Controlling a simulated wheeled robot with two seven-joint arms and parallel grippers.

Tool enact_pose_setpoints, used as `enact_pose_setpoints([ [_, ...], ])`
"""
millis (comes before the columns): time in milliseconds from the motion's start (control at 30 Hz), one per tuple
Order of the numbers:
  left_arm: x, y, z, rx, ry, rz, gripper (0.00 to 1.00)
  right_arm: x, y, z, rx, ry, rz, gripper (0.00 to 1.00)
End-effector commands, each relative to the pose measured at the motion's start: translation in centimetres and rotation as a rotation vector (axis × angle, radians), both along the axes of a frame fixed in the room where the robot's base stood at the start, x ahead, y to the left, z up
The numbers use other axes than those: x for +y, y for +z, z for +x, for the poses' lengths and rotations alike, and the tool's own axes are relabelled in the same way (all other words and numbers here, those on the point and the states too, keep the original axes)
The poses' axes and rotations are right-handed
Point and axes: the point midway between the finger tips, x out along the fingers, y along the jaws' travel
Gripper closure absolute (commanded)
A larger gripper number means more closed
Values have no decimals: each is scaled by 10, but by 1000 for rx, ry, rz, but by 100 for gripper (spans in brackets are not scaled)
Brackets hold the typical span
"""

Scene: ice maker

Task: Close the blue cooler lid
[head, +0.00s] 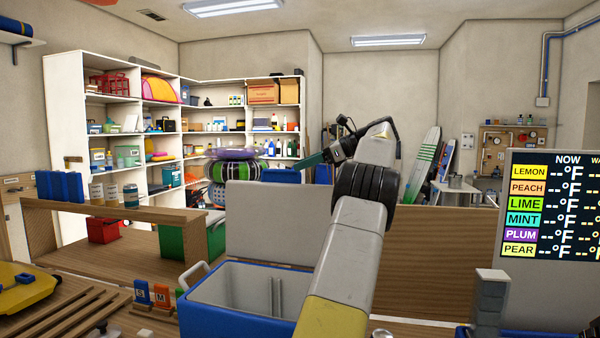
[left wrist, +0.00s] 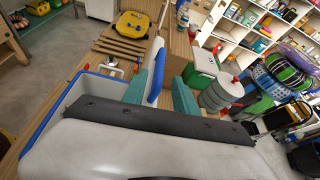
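The blue cooler (head: 235,325) stands at the bottom of the head view with its inside exposed. Its lid (head: 268,215) stands open, upright at the back edge, pale inner face toward me. In the left wrist view the cooler (left wrist: 52,122) is at the left and the lid's blue outer side (left wrist: 156,84) shows edge-on. My left gripper (head: 312,160) is above and beyond the lid at its right. Its teal fingers (left wrist: 158,98) are apart, with the lid appearing between them; I cannot tell whether they touch it. My right gripper is not in view.
A wooden counter (head: 110,209) with cans and blue blocks is at the left. A green box (head: 190,240) stands behind the cooler. A yellow item (head: 25,287) and wooden slats lie at the front left. A flavour screen (head: 550,205) is at the right.

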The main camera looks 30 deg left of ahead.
Motion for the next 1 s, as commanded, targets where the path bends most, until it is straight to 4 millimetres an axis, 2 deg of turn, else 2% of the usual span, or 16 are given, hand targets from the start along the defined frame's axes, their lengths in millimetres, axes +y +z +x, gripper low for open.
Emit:
enact_pose_setpoints([
  [167, 8, -3, -2, 5, 1, 3, 66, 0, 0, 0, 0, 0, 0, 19],
  [400, 43, -17, -11, 5, 3, 2, 66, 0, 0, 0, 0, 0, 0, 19],
  [600, 64, -27, -15, 3, 1, 2, 66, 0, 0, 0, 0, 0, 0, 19],
  [967, 70, -30, -17, 3, 0, 2, 66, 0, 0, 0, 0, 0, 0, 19],
  [1000, 70, -30, -17, 3, 0, 2, 72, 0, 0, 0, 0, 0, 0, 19],
])
